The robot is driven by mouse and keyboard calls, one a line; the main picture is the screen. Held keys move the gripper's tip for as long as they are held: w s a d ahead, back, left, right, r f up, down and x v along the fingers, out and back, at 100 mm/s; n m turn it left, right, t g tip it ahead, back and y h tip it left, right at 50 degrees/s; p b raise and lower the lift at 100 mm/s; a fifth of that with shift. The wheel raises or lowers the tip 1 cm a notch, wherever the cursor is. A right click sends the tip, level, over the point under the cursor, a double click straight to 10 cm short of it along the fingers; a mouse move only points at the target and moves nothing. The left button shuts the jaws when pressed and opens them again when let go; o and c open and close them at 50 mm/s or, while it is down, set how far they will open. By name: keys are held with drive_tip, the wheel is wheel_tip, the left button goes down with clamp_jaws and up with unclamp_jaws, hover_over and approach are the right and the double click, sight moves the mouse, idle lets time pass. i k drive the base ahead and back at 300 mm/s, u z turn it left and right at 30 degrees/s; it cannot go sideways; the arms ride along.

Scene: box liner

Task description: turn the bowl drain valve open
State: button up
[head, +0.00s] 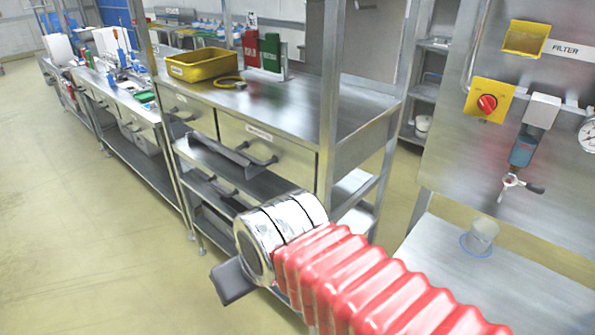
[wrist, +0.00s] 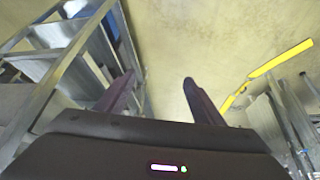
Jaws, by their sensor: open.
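The bowl drain valve (head: 512,182) hangs below the blue-grey filter bowl (head: 522,150) on the steel panel at the right of the head view. It is a small metal fitting with a dark lever tip pointing right; its exact setting is too small to tell. A clear cup (head: 481,235) stands in a blue ring on the bench below it. My gripper shows only as a dark part (head: 233,281) low in the middle of the head view, well left of the valve. In the wrist view my gripper (wrist: 158,90) is open and empty, with floor between its fingers. The valve is not in the wrist view.
A red knob (head: 487,104) on a yellow plate, a yellow box (head: 525,38) and a gauge (head: 588,135) are near the filter. A steel workbench (head: 300,110) with a yellow tray (head: 202,65) stands left. The floor (head: 80,220) at left is clear.

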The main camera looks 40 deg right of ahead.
sight(511, 177)
drive_tip(key=z, duration=2.3)
drive_tip(key=k, duration=0.6)
drive_tip(key=z, duration=0.25)
drive_tip(key=i, duration=0.45)
